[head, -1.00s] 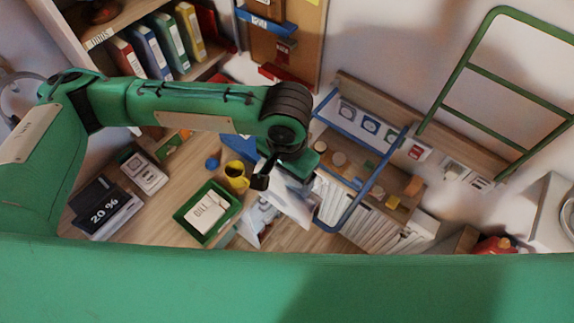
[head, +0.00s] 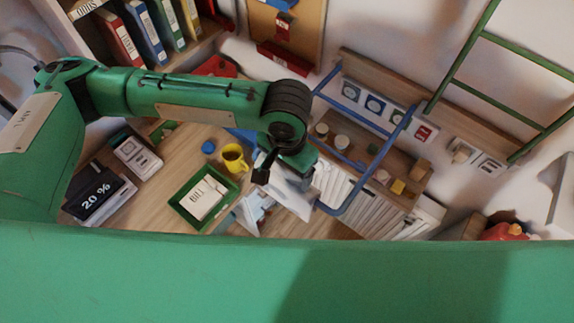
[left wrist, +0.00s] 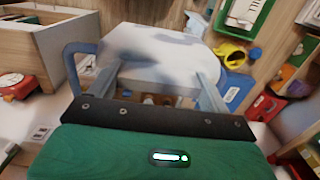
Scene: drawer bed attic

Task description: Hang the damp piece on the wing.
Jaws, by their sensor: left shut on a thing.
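My left gripper (head: 284,172) is shut on a thin white piece (head: 292,200) that hangs below it. The left wrist view shows the piece (left wrist: 165,42) pale with grey, damp-looking blotches, between the fingers (left wrist: 157,75). A blue tubular frame (head: 378,170), probably the wing, stands just right of the piece in the head view. Its blue bar (left wrist: 73,62) shows at the left in the left wrist view. The piece is close to the frame; I cannot tell whether they touch. My right gripper is not in view.
The desk holds a yellow mug (head: 233,158), a green tray (head: 179,203) with a bill and a black "20 %" sign (head: 97,192). Behind the blue frame is a wooden shelf unit (head: 408,168) with small items. A green ladder-like rail (head: 462,57) stands at the right.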

